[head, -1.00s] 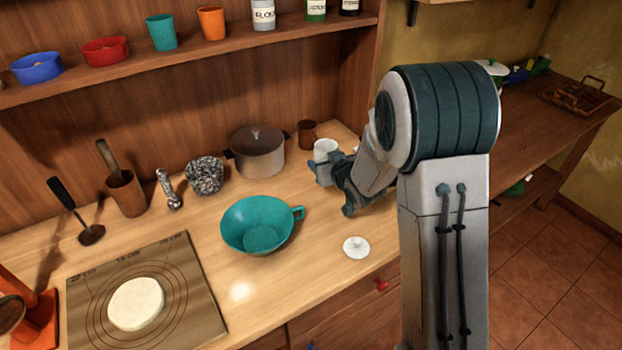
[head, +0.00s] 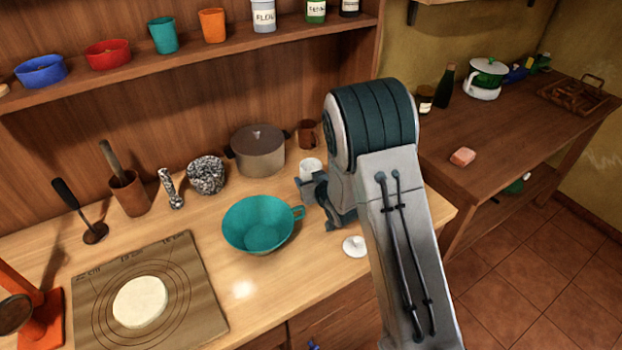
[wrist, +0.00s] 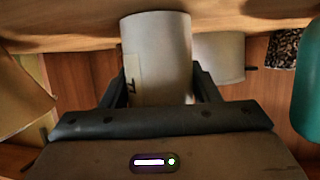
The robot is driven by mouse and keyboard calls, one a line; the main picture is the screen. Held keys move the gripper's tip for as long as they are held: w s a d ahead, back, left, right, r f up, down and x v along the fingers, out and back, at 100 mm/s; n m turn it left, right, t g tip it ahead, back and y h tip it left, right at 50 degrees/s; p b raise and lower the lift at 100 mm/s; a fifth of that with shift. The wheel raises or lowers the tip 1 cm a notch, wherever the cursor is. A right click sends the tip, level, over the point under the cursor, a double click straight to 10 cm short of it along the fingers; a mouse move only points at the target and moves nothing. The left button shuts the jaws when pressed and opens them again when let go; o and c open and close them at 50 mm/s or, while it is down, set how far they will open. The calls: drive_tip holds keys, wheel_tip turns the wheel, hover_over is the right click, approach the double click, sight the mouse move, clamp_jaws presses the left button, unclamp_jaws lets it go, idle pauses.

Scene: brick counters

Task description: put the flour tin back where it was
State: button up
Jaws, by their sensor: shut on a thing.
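My gripper (head: 313,186) is shut on a white tin (head: 310,166) over the right part of the counter. In the wrist view the tin (wrist: 158,60) sits between the two fingers, with part of a pale label and dark letters at its left side; the full word cannot be read. I cannot tell whether it touches the counter. Another pale tin (head: 263,16) labelled FLOUR stands on the wall shelf. A white round lid with a knob (head: 354,246) lies on the counter beside my arm.
A teal bowl (head: 258,225) stands left of my gripper. A lidded pot (head: 258,152) and a brown mug (head: 307,133) stand behind. The shelf (head: 190,66) also holds bowls, cups and bottles. A side table (head: 505,135) at right bears a pink block (head: 462,157).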

drive_tip(key=shift+f, duration=0.15)
drive_tip(key=o, duration=1.2)
